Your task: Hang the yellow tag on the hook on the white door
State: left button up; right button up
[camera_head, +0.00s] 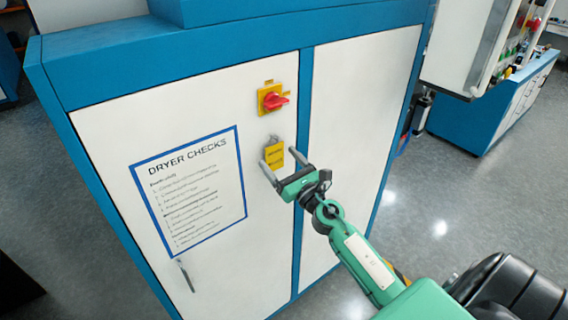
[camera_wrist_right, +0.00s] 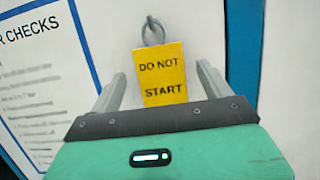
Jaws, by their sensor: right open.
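The yellow tag (camera_head: 275,155) is at the white door (camera_head: 110,125), below the red and yellow switch. In the right wrist view the yellow tag (camera_wrist_right: 162,76) reads "DO NOT START" and hangs upright from a grey ring or hook (camera_wrist_right: 153,31) at its top edge. How the ring and hook meet is too small to tell. My right gripper (camera_head: 284,161) is open, and its fingers stand on either side of the tag, apart from it, in the right wrist view (camera_wrist_right: 162,86). My left gripper is not in view.
A red rotary switch (camera_head: 274,101) on a yellow plate sits above the tag. A "DRYER CHECKS" sheet (camera_head: 190,190) is on the door to the left, with a door handle (camera_head: 185,275) below it. Grey floor (camera_head: 430,200) is open at the right.

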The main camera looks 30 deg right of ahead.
jog(key=b+v, duration=0.6)
jog(key=v, duration=0.7)
jog(key=shift+s+b, duration=0.35)
jog(key=shift+b, duration=0.05)
jog(key=shift+d+f, duration=0.1)
jog(key=shift+f, duration=0.1)
